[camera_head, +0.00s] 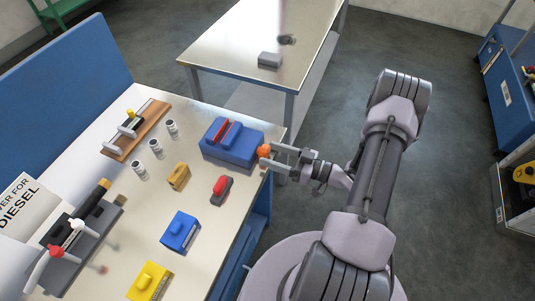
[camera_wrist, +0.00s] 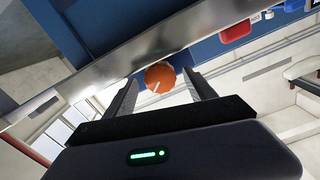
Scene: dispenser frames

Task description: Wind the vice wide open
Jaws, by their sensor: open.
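The blue vice (camera_head: 233,143) sits at the bench's right edge, with red jaw faces (camera_head: 226,132) close together and a narrow gap between them. Its orange knob (camera_head: 264,151) sticks out over the bench edge on the right. In the wrist view the round orange knob (camera_wrist: 160,76) bears a pale line and lies between my fingertips. My gripper (camera_head: 276,158) is open, its fingers pointing at the knob from the right. The wrist view shows both fingers (camera_wrist: 162,88) apart, one on each side of the knob, with gaps visible. Contact cannot be told.
On the bench (camera_head: 208,215) stand a red and grey block (camera_head: 221,189), a yellow block (camera_head: 178,176), a blue box (camera_head: 180,232), a yellow box (camera_head: 150,283) and several small metal cylinders (camera_head: 154,149). A second table (camera_head: 250,40) stands behind. Floor right of the bench is clear around my arm.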

